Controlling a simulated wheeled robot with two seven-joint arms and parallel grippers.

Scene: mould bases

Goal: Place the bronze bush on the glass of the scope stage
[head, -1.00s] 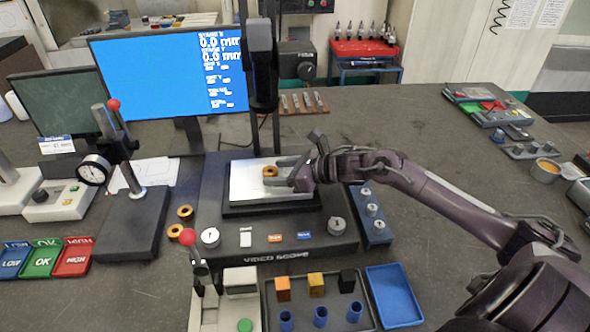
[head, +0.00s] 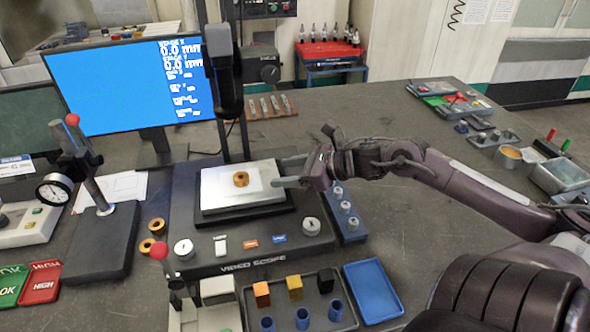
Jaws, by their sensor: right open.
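The bronze bush (head: 241,179) sits on the bright glass (head: 222,190) of the scope stage (head: 240,212), near the middle of the plate. My right gripper (head: 281,172) is open and empty at the right edge of the stage, its fingers pointing left and apart from the bush. Two more bronze rings, one (head: 157,226) above the other (head: 147,246), lie on the table left of the video scope base (head: 255,250). My left gripper is not in view.
The scope's dark column (head: 224,80) rises behind the stage. A dial gauge stand (head: 55,190) is at the left. A tray with coloured blocks and blue cups (head: 290,325) and an empty blue tray (head: 373,290) lie in front.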

